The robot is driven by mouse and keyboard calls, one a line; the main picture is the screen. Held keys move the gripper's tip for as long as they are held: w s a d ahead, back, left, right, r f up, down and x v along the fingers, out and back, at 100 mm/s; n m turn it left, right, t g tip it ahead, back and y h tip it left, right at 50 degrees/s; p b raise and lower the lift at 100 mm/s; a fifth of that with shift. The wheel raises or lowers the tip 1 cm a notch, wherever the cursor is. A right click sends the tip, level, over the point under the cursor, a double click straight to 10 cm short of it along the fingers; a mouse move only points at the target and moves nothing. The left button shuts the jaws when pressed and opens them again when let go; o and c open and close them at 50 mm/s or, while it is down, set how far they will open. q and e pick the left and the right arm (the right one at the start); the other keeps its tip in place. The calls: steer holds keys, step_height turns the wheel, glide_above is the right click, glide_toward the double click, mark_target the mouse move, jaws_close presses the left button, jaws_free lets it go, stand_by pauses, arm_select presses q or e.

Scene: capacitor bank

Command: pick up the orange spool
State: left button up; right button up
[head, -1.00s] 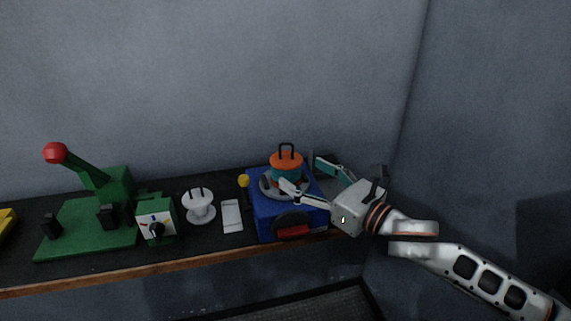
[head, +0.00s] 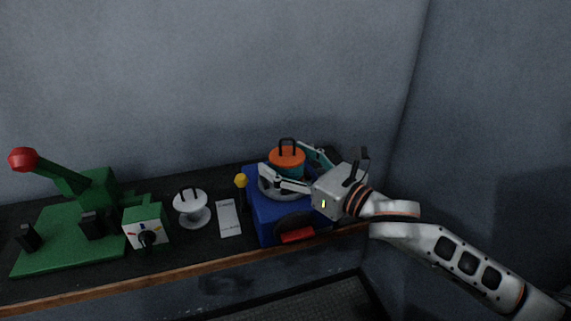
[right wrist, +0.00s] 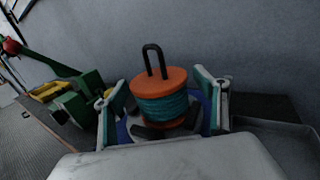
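The orange spool (head: 287,157) has a teal winding and a black loop handle on top. It stands upright on the grey round holder of a blue box (head: 262,220). My right gripper (head: 289,166) is open, with its fingers on either side of the spool. In the right wrist view the spool (right wrist: 162,92) stands between the two spread fingers, and a gap shows on each side. My left gripper is not in view.
Left of the blue box are a yellow-topped post (head: 241,181), a white card (head: 228,218), a white spool (head: 190,207), a small green dial box (head: 146,226) and a green lever machine (head: 68,235) with a red knob. The wall is close behind the shelf.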

steer(key=c, duration=1.3)
